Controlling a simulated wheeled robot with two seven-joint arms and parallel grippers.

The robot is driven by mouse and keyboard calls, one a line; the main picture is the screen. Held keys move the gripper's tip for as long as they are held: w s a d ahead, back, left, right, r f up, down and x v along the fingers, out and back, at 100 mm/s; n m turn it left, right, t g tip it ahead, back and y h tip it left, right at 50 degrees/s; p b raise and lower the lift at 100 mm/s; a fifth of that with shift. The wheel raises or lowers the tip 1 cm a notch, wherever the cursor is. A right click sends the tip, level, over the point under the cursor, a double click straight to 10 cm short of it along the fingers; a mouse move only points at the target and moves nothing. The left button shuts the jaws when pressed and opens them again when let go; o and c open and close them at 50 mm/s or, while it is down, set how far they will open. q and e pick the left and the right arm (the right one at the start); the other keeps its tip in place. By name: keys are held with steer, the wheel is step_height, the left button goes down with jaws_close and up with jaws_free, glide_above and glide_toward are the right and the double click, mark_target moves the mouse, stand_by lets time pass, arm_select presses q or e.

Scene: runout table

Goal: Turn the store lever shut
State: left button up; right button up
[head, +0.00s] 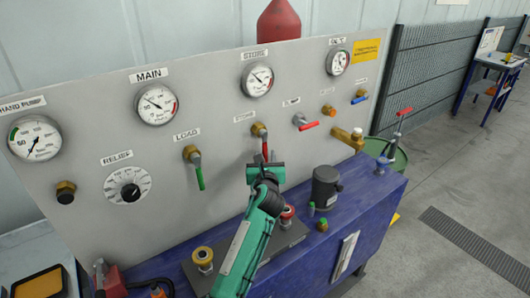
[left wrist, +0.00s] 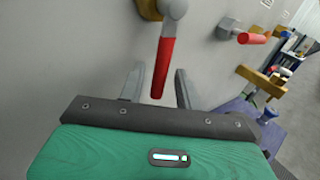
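The store lever (head: 265,148) is a red handle on a brass and grey valve, under a small label on the grey panel. It hangs about straight down. In the left wrist view the red lever (left wrist: 162,68) points down between the two grey fingers of my left gripper (left wrist: 159,80). The fingers are apart, with a gap on each side of the lever, so the gripper is open around it. In the head view my left gripper (head: 265,168) covers the lever's lower end. My right gripper is not in view.
The green load lever (head: 200,178) hangs to the left. Another red lever (head: 309,126) sticks out to the right, and a blue one (head: 359,99) lies beyond it. A dark cylinder (head: 326,187) and brass fittings stand on the blue bench (head: 380,205) below.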

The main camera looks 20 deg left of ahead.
arm_select(q)
steer(key=shift+x, duration=0.95)
jaws_close()
steer(key=shift+a+f, duration=0.1)
